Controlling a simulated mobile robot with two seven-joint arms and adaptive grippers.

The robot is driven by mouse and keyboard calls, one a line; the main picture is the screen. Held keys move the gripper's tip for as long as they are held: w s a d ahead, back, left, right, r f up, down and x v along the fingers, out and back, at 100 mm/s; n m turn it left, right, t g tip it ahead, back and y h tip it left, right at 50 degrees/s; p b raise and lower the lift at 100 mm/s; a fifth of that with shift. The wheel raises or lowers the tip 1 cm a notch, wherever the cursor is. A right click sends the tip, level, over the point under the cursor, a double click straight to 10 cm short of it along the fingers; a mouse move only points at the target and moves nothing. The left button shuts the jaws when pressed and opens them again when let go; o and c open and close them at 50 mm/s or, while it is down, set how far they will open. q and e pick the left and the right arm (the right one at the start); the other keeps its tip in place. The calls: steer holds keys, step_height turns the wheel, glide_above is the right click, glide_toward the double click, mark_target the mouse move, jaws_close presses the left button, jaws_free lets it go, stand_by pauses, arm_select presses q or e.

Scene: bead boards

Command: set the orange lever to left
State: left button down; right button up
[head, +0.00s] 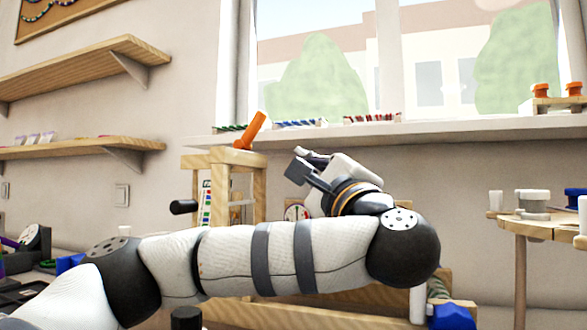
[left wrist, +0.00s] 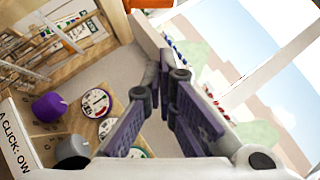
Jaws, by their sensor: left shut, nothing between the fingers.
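The orange lever (head: 251,131) stands on top of a wooden stand (head: 223,160) below the window. Its upper end leans to the right in the head view. An orange piece (left wrist: 152,3), probably the lever, shows cut off at the top edge of the left wrist view. My left gripper (head: 299,165) is to the right of the lever and a little lower, apart from it. Its fingers (left wrist: 168,72) are close together with nothing between them in the left wrist view. My right gripper is not in view.
The window sill (head: 440,132) with beads runs behind the stand. A black-ended handle (head: 184,207) sticks out left of the stand. A round wooden table (head: 533,229) is at the right. A purple knob (left wrist: 48,107) and round dials (left wrist: 95,102) show in the left wrist view.

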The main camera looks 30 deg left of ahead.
mark_target(252, 131)
arm_select(q)
steer(key=shift+w+f, duration=0.1)
steer(key=s+a+r+p+x, duration=0.1)
steer(key=p+x, duration=0.4)
steer(key=x, duration=0.7)
steer(key=shift+s+a+r, duration=0.25)
steer(key=shift+s+a, duration=0.1)
steer(key=shift+s, duration=0.2)
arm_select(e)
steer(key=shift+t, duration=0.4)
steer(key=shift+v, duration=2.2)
arm_select(q)
steer(key=shift+a, duration=0.1)
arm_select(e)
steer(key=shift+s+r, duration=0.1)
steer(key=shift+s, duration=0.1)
